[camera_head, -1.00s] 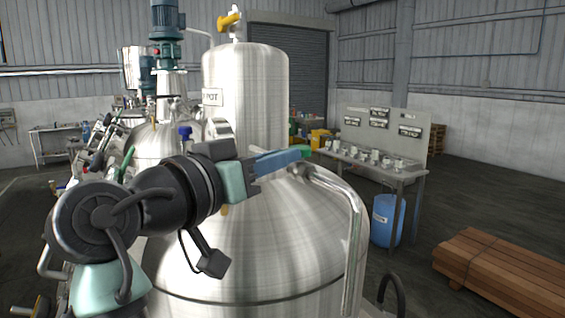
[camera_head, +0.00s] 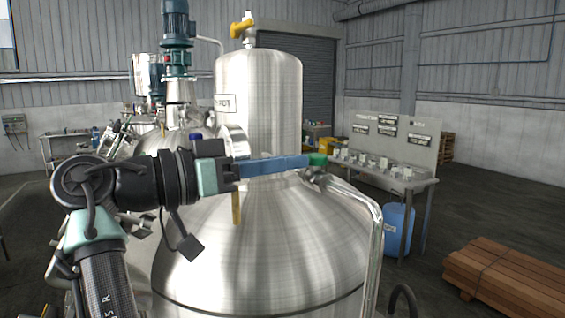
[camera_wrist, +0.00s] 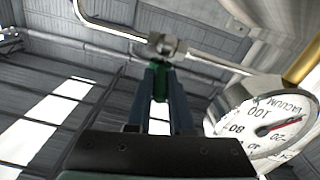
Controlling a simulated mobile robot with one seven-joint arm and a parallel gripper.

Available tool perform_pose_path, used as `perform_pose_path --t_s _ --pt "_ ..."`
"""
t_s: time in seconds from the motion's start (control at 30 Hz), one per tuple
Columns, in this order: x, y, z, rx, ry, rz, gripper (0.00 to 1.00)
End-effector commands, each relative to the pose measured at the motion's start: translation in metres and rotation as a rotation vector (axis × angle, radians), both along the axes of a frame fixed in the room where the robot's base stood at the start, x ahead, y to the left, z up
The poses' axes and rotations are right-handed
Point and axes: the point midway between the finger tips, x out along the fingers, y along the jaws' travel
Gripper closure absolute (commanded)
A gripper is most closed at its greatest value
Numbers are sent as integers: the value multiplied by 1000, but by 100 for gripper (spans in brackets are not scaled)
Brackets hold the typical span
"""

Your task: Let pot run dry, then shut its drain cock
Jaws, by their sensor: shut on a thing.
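My gripper (camera_head: 308,160) reaches right over the domed steel tank in front. Its long blue fingers are shut on a green handle (camera_head: 317,159) at the top of a bent steel pipe. In the wrist view the green handle (camera_wrist: 160,82) sits between the fingers, just below a metal valve body (camera_wrist: 165,45). The pot (camera_head: 257,85), a tall steel cylinder with a partly readable label ending in "POT" (camera_head: 225,104), stands behind the domed tank. I cannot tell which cock is its drain, nor see any liquid level.
A vacuum gauge (camera_wrist: 265,122) is close on the right in the wrist view. A yellow-handled valve (camera_head: 242,28) tops the pot. A bench with several small items (camera_head: 385,168), a blue drum (camera_head: 397,228) and stacked timber (camera_head: 508,278) stand right. Floor between them is open.

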Motion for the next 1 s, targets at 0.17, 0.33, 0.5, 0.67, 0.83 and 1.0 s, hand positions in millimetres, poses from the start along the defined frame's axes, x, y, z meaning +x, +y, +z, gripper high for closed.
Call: perform_pose_path --t_s 0.17,0.33,0.5,0.67,0.83,1.0 --pt "0 -1 1 1 -1 -2 100" --pt "0 -1 0 1 0 -1 53" --pt "0 -1 0 1 0 -1 50" --pt "-1 1 0 1 0 0 50" --pt "-9 17 -4 1 -1 3 50" --pt "-27 49 -5 2 -2 4 50"
